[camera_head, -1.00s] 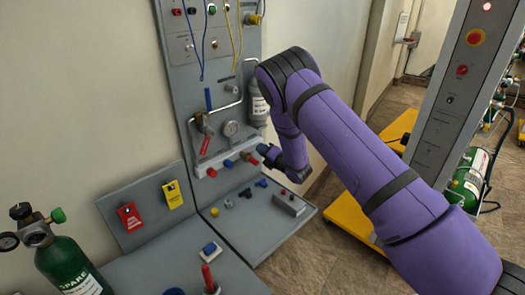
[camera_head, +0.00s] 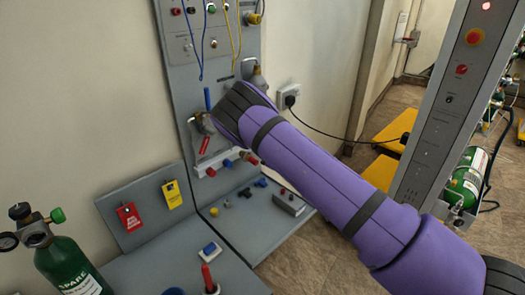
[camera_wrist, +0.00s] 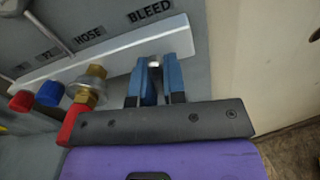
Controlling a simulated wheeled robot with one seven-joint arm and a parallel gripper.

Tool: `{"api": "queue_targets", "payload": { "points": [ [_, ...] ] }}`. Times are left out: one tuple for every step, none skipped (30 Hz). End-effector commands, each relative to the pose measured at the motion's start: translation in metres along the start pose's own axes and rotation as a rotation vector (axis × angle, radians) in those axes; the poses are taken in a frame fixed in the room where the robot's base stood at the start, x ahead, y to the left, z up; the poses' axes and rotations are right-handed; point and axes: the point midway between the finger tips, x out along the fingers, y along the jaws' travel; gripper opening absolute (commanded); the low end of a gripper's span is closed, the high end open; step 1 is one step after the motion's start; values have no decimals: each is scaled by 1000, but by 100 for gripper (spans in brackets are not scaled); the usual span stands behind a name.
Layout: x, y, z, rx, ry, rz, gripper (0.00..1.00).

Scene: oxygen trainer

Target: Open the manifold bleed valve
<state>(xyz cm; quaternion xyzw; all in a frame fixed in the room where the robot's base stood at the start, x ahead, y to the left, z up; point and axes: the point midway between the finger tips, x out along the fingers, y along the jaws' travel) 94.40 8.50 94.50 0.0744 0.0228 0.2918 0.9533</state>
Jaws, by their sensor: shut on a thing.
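The manifold is a pale bar (camera_wrist: 115,48) with printed labels above it; it also shows in the head view (camera_head: 203,168). In the wrist view my gripper (camera_wrist: 152,72), with blue fingers, is shut at the bar below the word BLEED. A small pale metal end of the bleed valve (camera_wrist: 154,62) shows between the fingertips; the rest of the valve is hidden by the fingers. A brass fitting (camera_wrist: 91,82) with a red handle (camera_wrist: 70,124) sits just left of my gripper. In the head view my arm hides the gripper.
Blue (camera_wrist: 49,93) and red (camera_wrist: 21,101) knobs stand farther left along the bar. A grey shelf (camera_head: 240,222) with small loose parts lies below the panel. A green cylinder (camera_head: 70,262) stands at the lower left. Open floor lies to the right of the panel.

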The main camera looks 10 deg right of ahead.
Motion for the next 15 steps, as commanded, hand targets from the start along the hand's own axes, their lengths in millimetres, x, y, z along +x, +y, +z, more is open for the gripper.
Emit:
{"api": "queue_targets", "payload": {
  "points": [
    [-1, -1, -2, -28, 5, -1, 0],
    [-1, -1, -2, -44, 5, -1, 0],
    [-1, -1, -2, -65, 4, -2, 0],
    [-1, -1, -2, -79, 4, -2, 0],
    [-1, -1, -2, -92, 4, -2, 0],
    [-1, -1, -2, -108, 4, -2, 0],
    [-1, -1, -2, -118, 4, -1, 0],
    [-1, -1, -2, -126, 4, -1, 0],
    [-1, -1, -2, -137, 4, -1, 0],
    [-1, -1, -2, -144, 4, -1, 0],
    [-1, -2, -1, -151, 4, -2, 0],
    [-1, -2, -1, -158, 3, -2, 0],
    [-1, -2, -1, -162, 3, -2, 0],
    [-1, -2, -1, -165, 3, -2, 0],
    [-1, -2, -1, -168, 3, -2, 0]
  ]
}}
